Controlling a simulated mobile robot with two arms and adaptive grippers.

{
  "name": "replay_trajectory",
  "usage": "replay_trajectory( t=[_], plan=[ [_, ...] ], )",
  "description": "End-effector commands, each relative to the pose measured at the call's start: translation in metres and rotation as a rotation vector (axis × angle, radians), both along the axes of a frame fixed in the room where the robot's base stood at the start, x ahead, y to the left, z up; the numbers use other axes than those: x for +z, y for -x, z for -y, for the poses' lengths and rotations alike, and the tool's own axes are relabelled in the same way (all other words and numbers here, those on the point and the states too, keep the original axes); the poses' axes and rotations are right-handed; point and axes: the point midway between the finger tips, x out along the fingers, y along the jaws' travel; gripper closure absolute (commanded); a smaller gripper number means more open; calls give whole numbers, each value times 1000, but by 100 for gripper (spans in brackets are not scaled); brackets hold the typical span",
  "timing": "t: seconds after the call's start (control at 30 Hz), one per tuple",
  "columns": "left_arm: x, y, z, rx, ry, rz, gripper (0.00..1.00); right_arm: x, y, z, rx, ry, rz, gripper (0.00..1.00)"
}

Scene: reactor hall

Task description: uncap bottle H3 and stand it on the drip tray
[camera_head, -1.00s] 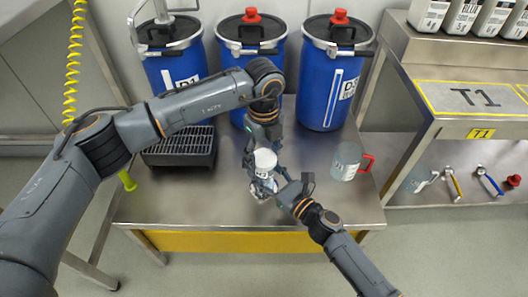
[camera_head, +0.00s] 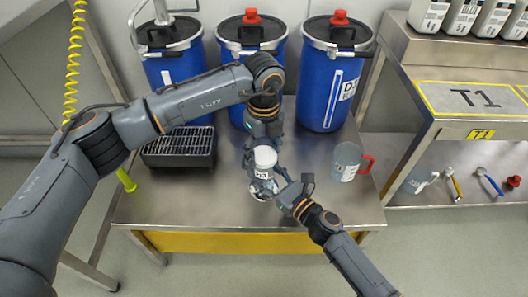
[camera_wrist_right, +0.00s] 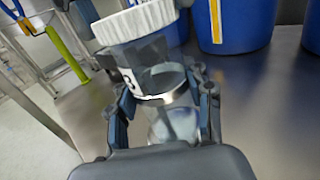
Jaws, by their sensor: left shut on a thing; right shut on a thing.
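The bottle (camera_head: 262,174) has a clear body, a white ribbed cap and a small white label. It stands between my two grippers over the front middle of the bench. In the right wrist view the bottle (camera_wrist_right: 160,82) shows a "3" on its label, and its cap is on. My left gripper (camera_head: 257,165) comes from behind and is shut on the bottle; its fingertips are partly hidden. My right gripper (camera_head: 272,188) is shut around the lower body from the front right. The drip tray (camera_head: 180,163) is black with a slatted grate, empty, at the bench's left.
A clear jug (camera_head: 345,160) with a red handle stands on the bench to the right. Blue drums (camera_head: 325,88) line the back. A yellow coiled hose (camera_head: 73,60) hangs at left. The bench surface (camera_head: 185,200) before the tray is clear.

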Motion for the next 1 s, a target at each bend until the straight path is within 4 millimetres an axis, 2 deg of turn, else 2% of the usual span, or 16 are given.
replay_trajectory(
  t=[0.63, 0.9, 1.0],
  plan=[
    [12, 0, 0, 0, -1, 1, 77, -1, 0, 0, 0, 1, -1, 100],
    [43, -1, 0, 0, 0, 2, 77, -1, 0, 0, 0, 1, -1, 100],
    [49, 0, 0, 1, 2, 1, 77, -1, 0, 0, 0, 1, -1, 100]
  ],
)
